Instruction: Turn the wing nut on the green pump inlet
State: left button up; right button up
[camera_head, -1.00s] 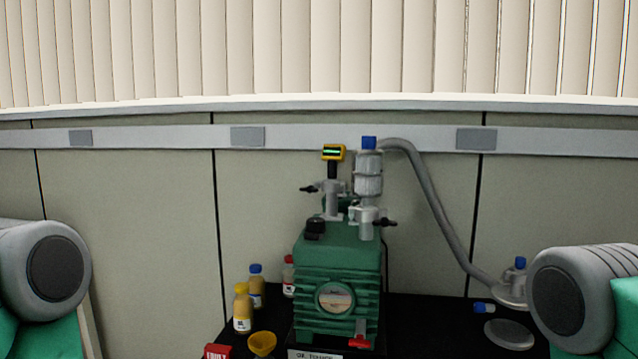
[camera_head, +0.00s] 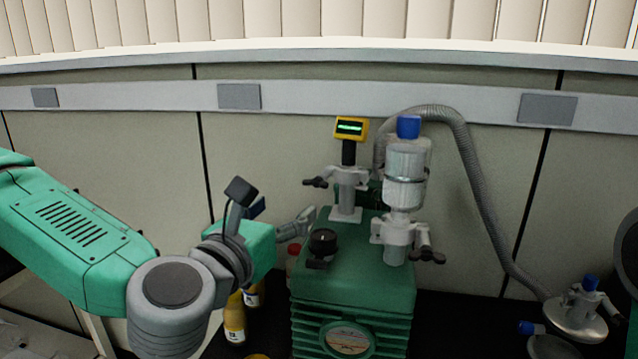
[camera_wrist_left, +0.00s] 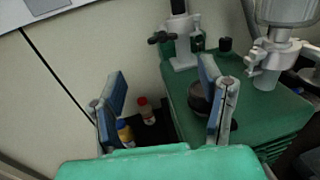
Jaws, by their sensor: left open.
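The green pump (camera_head: 355,290) stands on the black bench with its black knob (camera_head: 323,242) on top. A black wing nut (camera_head: 315,182) sticks out left from the clamp (camera_head: 347,190) below the yellow gauge; it also shows in the left wrist view (camera_wrist_left: 160,37). A second black wing nut (camera_head: 428,256) is on the clamp (camera_head: 398,235) under the clear trap. My left gripper (camera_head: 297,225) is open and empty, left of the pump, below and apart from the left wing nut. Its two fingers spread in the left wrist view (camera_wrist_left: 165,110). My right gripper is out of view.
Bottles (camera_head: 234,318) with coloured caps stand left of the pump, below my left gripper. A grey hose (camera_head: 485,195) runs from behind the trap (camera_head: 405,175) to a fitting (camera_head: 578,310) at the right. A panelled wall is close behind.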

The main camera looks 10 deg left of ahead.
aim_at(317, 181)
pick_arm(q)
jog(key=w, duration=0.3)
jog(key=w+d+p, duration=0.1)
jog(key=w, duration=0.3)
jog(key=w+d+p, duration=0.1)
jog(key=w, duration=0.3)
jog(key=shift+w+f, duration=0.15)
jog(key=shift+w, duration=0.45)
jog(key=shift+d, duration=0.15)
jog(key=shift+d, duration=0.1)
jog(key=c, duration=1.2)
